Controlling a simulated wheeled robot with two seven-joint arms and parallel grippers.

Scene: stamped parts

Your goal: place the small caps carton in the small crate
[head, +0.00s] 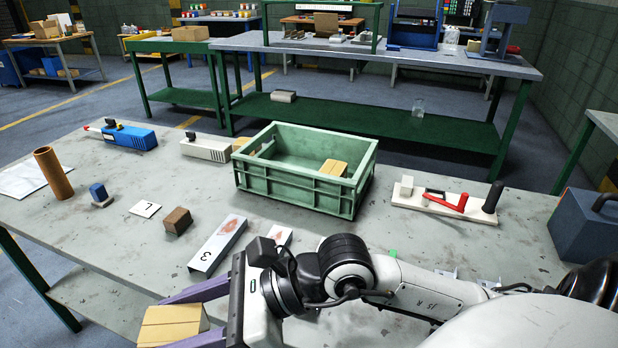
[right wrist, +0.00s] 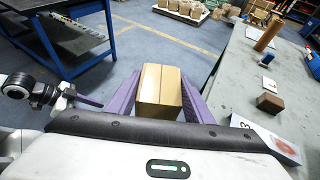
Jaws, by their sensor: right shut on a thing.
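A tan carton (head: 172,325) with a seam line is held between the purple fingers of my right gripper (head: 190,318). It shows between both fingers in the right wrist view (right wrist: 160,86), beyond the table's front edge and over the floor. No label on it is readable. The green crate (head: 290,190) stands on the table, up and to the right of my right gripper and apart from it. A similar tan carton (head: 333,168) is inside at its right. My left gripper is not in the head view; a purple finger (right wrist: 88,101) beside a dark joint shows at left in the right wrist view.
Numbered metal channels (head: 218,246) and a brown block (head: 177,220) lie in front of the crate. A brown tube (head: 54,173) stands at left. A red-handled clamp fixture (head: 445,201) sits right of the crate.

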